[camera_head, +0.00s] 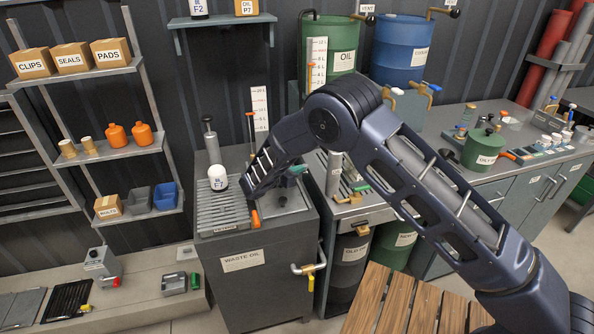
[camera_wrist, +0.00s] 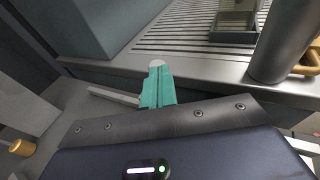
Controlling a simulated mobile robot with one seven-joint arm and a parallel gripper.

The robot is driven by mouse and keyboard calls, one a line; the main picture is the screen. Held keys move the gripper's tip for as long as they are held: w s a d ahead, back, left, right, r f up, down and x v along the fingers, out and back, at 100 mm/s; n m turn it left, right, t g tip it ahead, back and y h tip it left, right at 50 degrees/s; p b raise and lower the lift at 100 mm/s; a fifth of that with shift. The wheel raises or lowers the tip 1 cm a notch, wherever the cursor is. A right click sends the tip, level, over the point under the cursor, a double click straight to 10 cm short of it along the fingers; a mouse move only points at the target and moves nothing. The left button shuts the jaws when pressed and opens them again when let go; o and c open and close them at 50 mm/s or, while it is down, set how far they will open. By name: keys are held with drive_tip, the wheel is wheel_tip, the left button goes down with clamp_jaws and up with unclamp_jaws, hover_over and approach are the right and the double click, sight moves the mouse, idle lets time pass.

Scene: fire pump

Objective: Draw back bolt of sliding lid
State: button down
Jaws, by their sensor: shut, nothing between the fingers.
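In the wrist view, the gripper's (camera_wrist: 157,72) teal fingertips are together and empty, close to a grey metal edge; contact cannot be told. A brass knob (camera_wrist: 22,147) shows at the lower left; whether it belongs to the bolt I cannot tell. The bolt is not clearly visible in the head view.
A slatted grate (camera_head: 222,207) with a white-topped container (camera_head: 218,178) lies left of the panel. An orange handle (camera_head: 255,218) stands at the cabinet's front edge. In the wrist view, a dark cylinder (camera_wrist: 285,40) stands close on the right and a small box (camera_wrist: 235,22) sits beyond.

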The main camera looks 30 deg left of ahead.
drive_tip(key=v, duration=1.4)
drive_tip(key=shift+w+a+f, duration=0.1)
